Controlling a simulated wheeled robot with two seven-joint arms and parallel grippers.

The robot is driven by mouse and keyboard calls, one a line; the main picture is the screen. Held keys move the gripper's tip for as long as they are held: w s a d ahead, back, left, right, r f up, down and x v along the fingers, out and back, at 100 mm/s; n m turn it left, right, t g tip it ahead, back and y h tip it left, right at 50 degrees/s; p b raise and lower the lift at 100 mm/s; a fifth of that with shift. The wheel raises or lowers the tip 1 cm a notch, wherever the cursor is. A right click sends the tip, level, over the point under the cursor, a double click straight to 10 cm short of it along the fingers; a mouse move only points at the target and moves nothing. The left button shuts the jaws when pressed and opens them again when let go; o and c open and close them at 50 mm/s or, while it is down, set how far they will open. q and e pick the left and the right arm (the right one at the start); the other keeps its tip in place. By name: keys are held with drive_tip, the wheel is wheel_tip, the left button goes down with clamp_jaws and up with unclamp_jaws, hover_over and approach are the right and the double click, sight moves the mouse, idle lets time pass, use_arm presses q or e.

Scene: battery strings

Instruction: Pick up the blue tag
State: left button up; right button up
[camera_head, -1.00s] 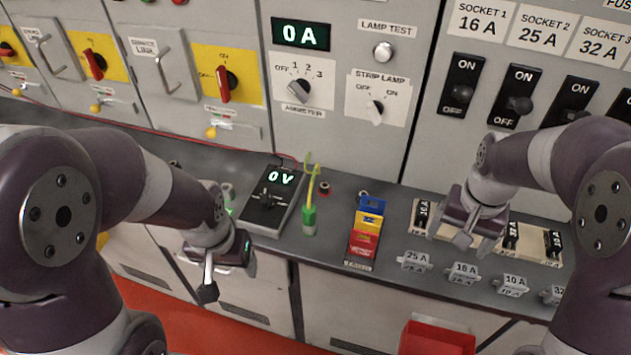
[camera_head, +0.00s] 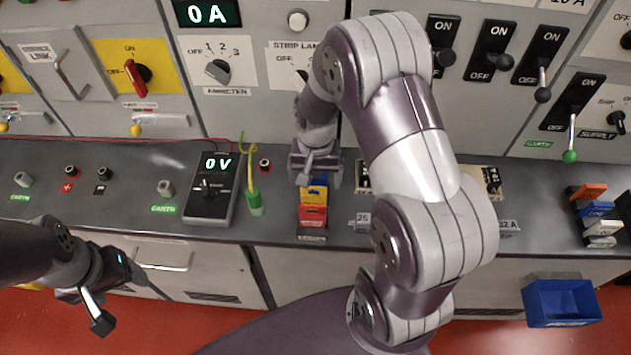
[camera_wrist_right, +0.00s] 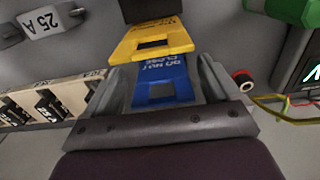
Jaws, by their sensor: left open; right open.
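The blue tag (camera_wrist_right: 162,86) lies between the two fingers of my right gripper (camera_wrist_right: 165,80) in the right wrist view. It has white lettering and a cut-out, and a yellow tag (camera_wrist_right: 150,40) is beyond it. In the head view my right gripper (camera_head: 316,178) is over the back end of the tag rack and mostly hides the blue tag. The yellow tag (camera_head: 314,194) and red tags (camera_head: 312,216) show in front of it. My right gripper is open; I cannot tell whether its fingers touch the tag. My left gripper (camera_head: 100,312) is open and empty, low at the left.
A meter (camera_head: 210,190) reading 0 V and a green-handled probe (camera_head: 254,200) stand left of the rack. Another tag stack (camera_head: 597,215) is at the right. A blue bin (camera_head: 562,302) hangs below the counter. My right arm hides part of the counter.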

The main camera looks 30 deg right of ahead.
drive_tip(key=shift+w, duration=0.15)
drive_tip(key=c, duration=1.1)
wheel_tip(320, 180, up, 10)
drive_tip(key=shift+r+b, duration=0.1)
drive_tip(key=shift+b, duration=0.25)
